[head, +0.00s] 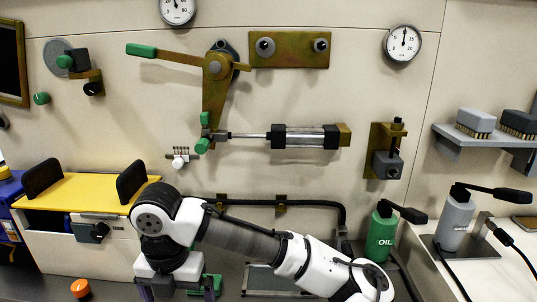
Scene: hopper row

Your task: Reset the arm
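My arm reaches in from the bottom right, and its wrist bends down over the lower left. My gripper (178,293) points down at the bottom edge; its fingertips are cut off by the frame, so its opening and any hold are unclear. A brass lever (180,56) with a green handle (141,50) is mounted on the wall, its handle end to the upper left. A brass link (214,92) hangs from its pivot to a cylinder (305,136) with a rod. My gripper is well below the lever and not touching it.
A yellow-topped unit (75,194) with two black pads stands left of my wrist. A green oil can (381,236) and a grey can (455,222) stand at right. An orange knob (80,288) is at bottom left. A shelf (485,141) juts from the right wall.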

